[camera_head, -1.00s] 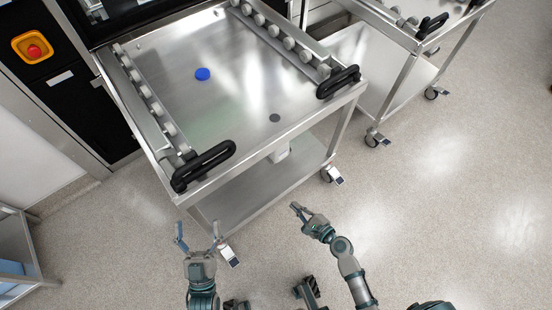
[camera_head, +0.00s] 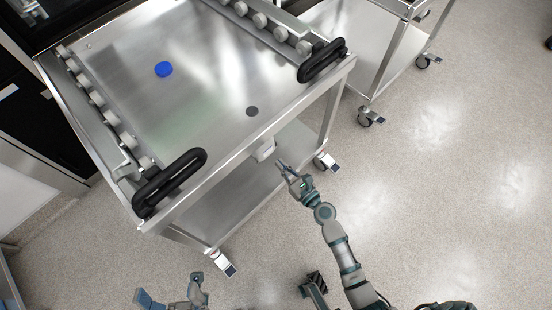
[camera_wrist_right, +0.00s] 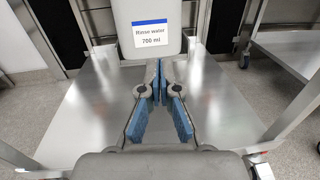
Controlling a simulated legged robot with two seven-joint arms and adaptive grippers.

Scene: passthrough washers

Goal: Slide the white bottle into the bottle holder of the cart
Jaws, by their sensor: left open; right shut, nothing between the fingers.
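The white bottle (camera_head: 264,149) shows only partly in the head view, just below the front edge of the cart (camera_head: 222,150); the tabletop hides the rest. In the right wrist view the bottle (camera_wrist_right: 150,25) fills the top middle, upright, with a label reading "Rinse water 700 ml". My right gripper (camera_head: 282,166) is shut and empty in front of the bottle. In the right wrist view its blue-padded fingertips (camera_wrist_right: 159,66) are at the bottle's lower front; I cannot tell if they touch. My left gripper (camera_head: 172,289) is open and empty, low over the floor. I cannot make out the holder.
The cart top has two black handles (camera_head: 170,182) (camera_head: 322,61), roller rails, a blue disc (camera_head: 164,69) and a dark round spot (camera_head: 252,111). A lower shelf (camera_head: 225,205) lies under the bottle. A second cart (camera_head: 352,45) stands right. The floor at right is clear.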

